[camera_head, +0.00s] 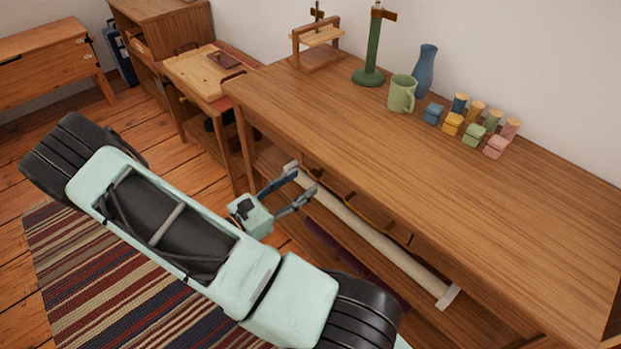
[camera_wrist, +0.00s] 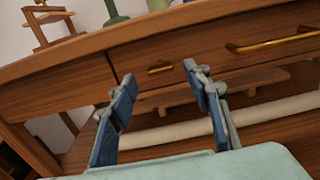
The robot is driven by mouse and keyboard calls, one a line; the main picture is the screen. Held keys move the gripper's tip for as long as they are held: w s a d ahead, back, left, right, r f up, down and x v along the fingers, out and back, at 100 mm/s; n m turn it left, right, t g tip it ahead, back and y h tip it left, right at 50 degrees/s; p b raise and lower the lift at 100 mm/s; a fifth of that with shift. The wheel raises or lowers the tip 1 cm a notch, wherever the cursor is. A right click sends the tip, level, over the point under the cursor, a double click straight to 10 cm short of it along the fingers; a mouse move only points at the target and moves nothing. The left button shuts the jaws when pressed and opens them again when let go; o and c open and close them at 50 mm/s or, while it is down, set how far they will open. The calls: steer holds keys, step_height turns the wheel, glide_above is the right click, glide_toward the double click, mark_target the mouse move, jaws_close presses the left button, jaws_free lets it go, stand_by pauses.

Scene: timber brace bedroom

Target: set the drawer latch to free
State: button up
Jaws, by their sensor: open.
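A wooden desk (camera_head: 400,165) has drawer fronts along its near side. In the wrist view, a small brass fitting (camera_wrist: 160,69) sits on the left drawer front. It may be the drawer latch, but it is too small to tell its setting. A long brass handle (camera_wrist: 275,44) is on the drawer front to its right. My gripper (camera_head: 303,181) is in front of the desk's near edge. In the wrist view my gripper (camera_wrist: 159,75) is open and empty, its blue-padded fingers apart on either side of the brass fitting, which appears beyond them.
A green mug (camera_head: 402,94), blue vase (camera_head: 425,72), green stand (camera_head: 371,50) and several small coloured blocks and cylinders are on the desktop. A pale roll (camera_head: 370,240) lies under the desk. A striped rug (camera_head: 110,275) covers the floor. The desktop's front right is clear.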

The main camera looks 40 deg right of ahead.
mark_target(312, 176)
steer(key=shift+w+d, duration=0.15)
steer(key=shift+d, duration=1.95)
steer(key=shift+c, duration=0.4)
steer(key=c, duration=1.1)
